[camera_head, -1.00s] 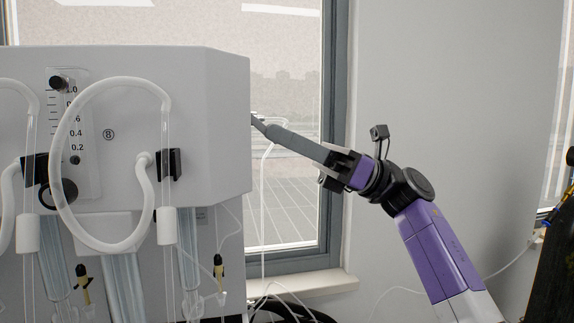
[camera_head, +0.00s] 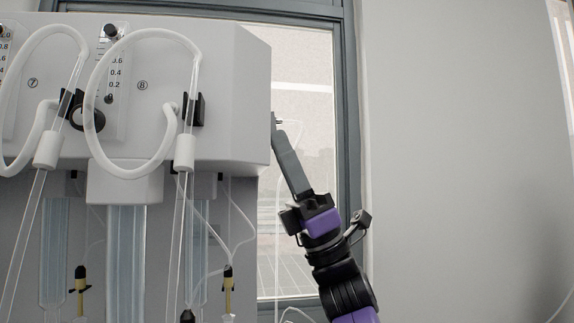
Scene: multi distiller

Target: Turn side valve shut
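The white distiller housing (camera_head: 235,100) fills the left of the view, and its right side face is turned mostly away from me. I cannot make out a side valve on that face; it is hidden behind the housing edge or behind my fingertips. My gripper (camera_head: 276,122) reaches up from the lower right with long grey fingers. Its tips are right at the housing's right edge, and I cannot tell whether they touch anything. The fingers overlap as one bar from this angle, so their opening does not show.
White looped hoses (camera_head: 95,125), glass tubes (camera_head: 125,250) and a flow gauge (camera_head: 116,75) are on the distiller's front. Small yellow-and-black valves (camera_head: 228,285) hang below. A window frame (camera_head: 346,150) stands behind my arm. The area before the grey wall (camera_head: 460,150) on the right is clear.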

